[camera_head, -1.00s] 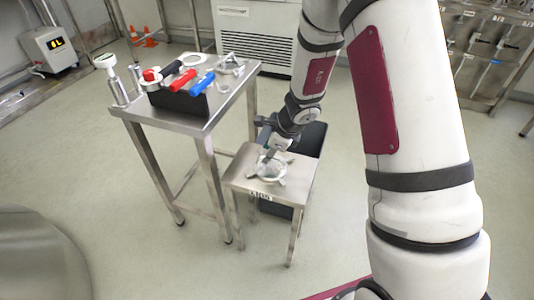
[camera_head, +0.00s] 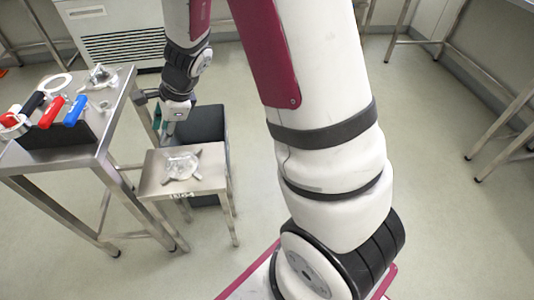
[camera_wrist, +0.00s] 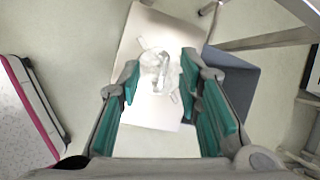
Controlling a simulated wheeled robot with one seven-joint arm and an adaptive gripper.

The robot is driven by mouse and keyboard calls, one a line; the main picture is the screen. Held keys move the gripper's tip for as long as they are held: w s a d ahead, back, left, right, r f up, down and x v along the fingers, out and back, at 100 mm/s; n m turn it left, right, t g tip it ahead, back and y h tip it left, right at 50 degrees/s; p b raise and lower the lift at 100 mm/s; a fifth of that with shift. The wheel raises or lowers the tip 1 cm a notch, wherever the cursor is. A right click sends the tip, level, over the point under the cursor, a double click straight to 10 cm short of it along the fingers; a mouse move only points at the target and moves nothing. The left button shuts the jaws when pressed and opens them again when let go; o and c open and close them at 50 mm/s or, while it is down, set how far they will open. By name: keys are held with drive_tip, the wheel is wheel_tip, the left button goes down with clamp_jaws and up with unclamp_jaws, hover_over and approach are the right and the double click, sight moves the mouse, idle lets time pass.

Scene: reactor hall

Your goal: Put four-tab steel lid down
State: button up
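The four-tab steel lid (camera_head: 181,166) lies flat on top of a small steel stool (camera_head: 214,180), with its tabs sticking out around it. It also shows in the wrist view (camera_wrist: 155,70), on the bare pale stool top (camera_wrist: 150,112). My gripper (camera_head: 165,125) is above and slightly behind the lid, apart from it. In the wrist view my gripper (camera_wrist: 160,66) has its two teal-padded fingers spread wide, with nothing held between them.
A dark grey bin (camera_head: 205,125) stands behind the stool. A taller steel table (camera_head: 112,125) at left carries a black holder (camera_head: 60,134) with red, black and blue handles, and another steel fitting (camera_head: 100,76).

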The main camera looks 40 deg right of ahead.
drive_tip(key=s+a+r+n+g+y, duration=0.1)
drive_tip(key=s+a+r+n, duration=0.2)
drive_tip(key=s+r+n, duration=0.4)
drive_tip(key=s+a+r+n+g, duration=0.1)
drive_tip(key=s+a+r+n, duration=0.1)
drive_tip(key=s+r+n, duration=0.4)
drive_tip(key=s+d+r+n+h, duration=0.1)
drive_tip(key=s+d+n, duration=0.1)
drive_tip(key=s, duration=0.5)
drive_tip(key=s+d+r+n+g+h, duration=0.1)
drive_tip(key=s+d+n+h, duration=0.1)
drive_tip(key=s, duration=0.6)
drive_tip(key=s+d+r+n+h, duration=0.2)
drive_tip(key=s+d+n, duration=0.2)
drive_tip(key=s, duration=0.4)
drive_tip(key=shift+g, duration=0.3)
drive_tip(key=shift+w+a+r, duration=0.1)
wheel_tip(320, 180, up, 20)
drive_tip(key=t+p, duration=0.3)
drive_tip(key=p, duration=1.5)
drive_tip(key=shift+a+r+p, duration=0.2)
drive_tip(key=shift+p, duration=0.15)
